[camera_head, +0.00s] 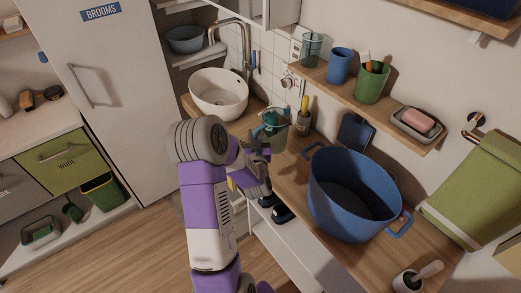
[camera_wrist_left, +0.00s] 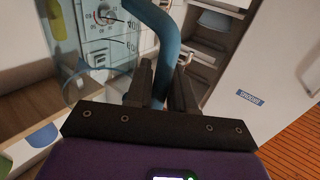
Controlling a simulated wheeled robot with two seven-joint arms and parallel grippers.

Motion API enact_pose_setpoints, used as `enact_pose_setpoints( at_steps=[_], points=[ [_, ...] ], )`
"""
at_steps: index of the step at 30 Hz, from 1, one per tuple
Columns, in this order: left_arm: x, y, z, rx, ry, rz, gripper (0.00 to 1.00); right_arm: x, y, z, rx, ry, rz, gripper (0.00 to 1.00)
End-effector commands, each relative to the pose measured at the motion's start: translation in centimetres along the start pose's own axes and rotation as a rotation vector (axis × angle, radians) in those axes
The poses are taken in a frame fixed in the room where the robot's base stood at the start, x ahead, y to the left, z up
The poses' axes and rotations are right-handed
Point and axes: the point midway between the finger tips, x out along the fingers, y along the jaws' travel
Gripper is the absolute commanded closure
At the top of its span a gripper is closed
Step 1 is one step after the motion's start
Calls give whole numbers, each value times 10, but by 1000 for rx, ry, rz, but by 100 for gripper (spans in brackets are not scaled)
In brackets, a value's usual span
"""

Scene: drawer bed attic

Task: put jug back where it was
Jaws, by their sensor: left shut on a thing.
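The jug (camera_head: 276,130) is clear with a teal handle and rim, and stands about upright over the wooden counter near the sink. My left gripper (camera_head: 263,145) is shut on its handle, on the near-left side. In the left wrist view the teal handle (camera_wrist_left: 161,50) passes between the dark fingers (camera_wrist_left: 160,85), and the clear body with measuring marks (camera_wrist_left: 100,35) shows to the left. I cannot tell whether the jug's base touches the counter. My right gripper is not in view.
The white sink bowl (camera_head: 218,92) with its tap is left of the jug. A holder with brushes (camera_head: 303,122) stands close on the right, and a big blue pot (camera_head: 350,205) stands nearer. A wooden shelf (camera_head: 335,88) with cups hangs above. Bare counter (camera_head: 285,157) lies between jug and pot.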

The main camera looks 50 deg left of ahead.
Motion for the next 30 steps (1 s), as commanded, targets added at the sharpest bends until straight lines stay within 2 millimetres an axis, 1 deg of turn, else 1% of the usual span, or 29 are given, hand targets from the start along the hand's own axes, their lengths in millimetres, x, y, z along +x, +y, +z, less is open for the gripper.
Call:
enact_pose_setpoints(
  at_steps=[1,5,7,12,13,20,26,27,29,30],
  points=[
    [0,0,8,-1,0,-1,100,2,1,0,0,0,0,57],
    [0,0,15,-1,2,0,100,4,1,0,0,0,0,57],
    [0,0,22,-2,2,1,100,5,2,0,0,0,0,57],
    [0,0,48,-2,0,0,100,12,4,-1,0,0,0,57],
    [0,0,50,-2,1,0,100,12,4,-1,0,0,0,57],
    [0,0,49,-2,5,1,100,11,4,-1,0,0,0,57],
    [0,0,54,-2,4,2,100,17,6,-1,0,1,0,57],
    [0,0,55,-2,2,1,76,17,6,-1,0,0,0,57],
    [0,0,54,-2,2,1,66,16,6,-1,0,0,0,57],
    [0,0,54,-2,2,1,60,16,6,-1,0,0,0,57]
  ],
)
